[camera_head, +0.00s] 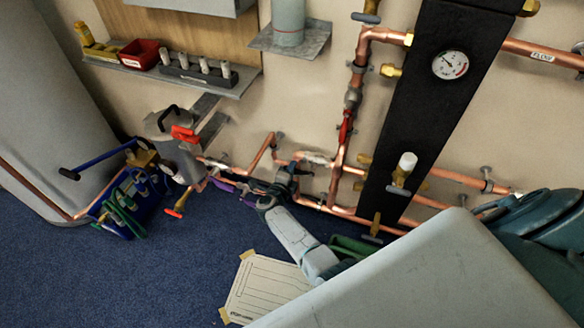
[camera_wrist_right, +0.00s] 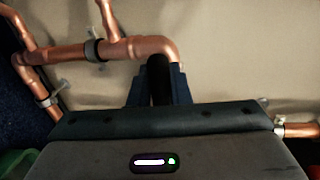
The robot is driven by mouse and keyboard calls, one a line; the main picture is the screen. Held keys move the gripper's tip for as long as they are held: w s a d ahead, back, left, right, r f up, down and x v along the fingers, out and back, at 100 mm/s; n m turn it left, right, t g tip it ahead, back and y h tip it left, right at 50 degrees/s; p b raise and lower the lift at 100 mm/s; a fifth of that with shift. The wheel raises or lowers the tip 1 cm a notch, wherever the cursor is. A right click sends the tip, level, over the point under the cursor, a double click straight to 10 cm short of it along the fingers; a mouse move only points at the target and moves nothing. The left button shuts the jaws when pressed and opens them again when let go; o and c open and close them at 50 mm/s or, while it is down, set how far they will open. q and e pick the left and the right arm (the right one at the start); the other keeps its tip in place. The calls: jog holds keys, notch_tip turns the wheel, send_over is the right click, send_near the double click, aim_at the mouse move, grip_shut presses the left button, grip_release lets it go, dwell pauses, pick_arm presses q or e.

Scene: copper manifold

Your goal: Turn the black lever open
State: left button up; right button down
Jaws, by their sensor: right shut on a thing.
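The black lever (camera_wrist_right: 158,80) stands upright between the fingers of my right gripper in the right wrist view, just under a copper pipe elbow (camera_wrist_right: 155,47). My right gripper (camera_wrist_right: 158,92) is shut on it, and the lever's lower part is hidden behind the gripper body. In the head view my right gripper (camera_head: 277,190) is low at the wall, among the bottom copper pipes, and my arm covers part of that spot. The lever's turn angle is hard to tell there. My left gripper is in neither view.
Copper pipes with a red-handled valve (camera_head: 346,130) and a black board with a gauge (camera_head: 450,65) are on the wall. A blue tool bag (camera_head: 125,212) and a grey bucket (camera_head: 172,132) stand left. A paper sheet (camera_head: 262,292) lies on open blue floor.

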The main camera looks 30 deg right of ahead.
jog(key=shift+f+n, duration=0.2)
jog(key=shift+n, duration=0.1)
dwell(0.4)
jog(key=c, duration=1.4)
grip_release()
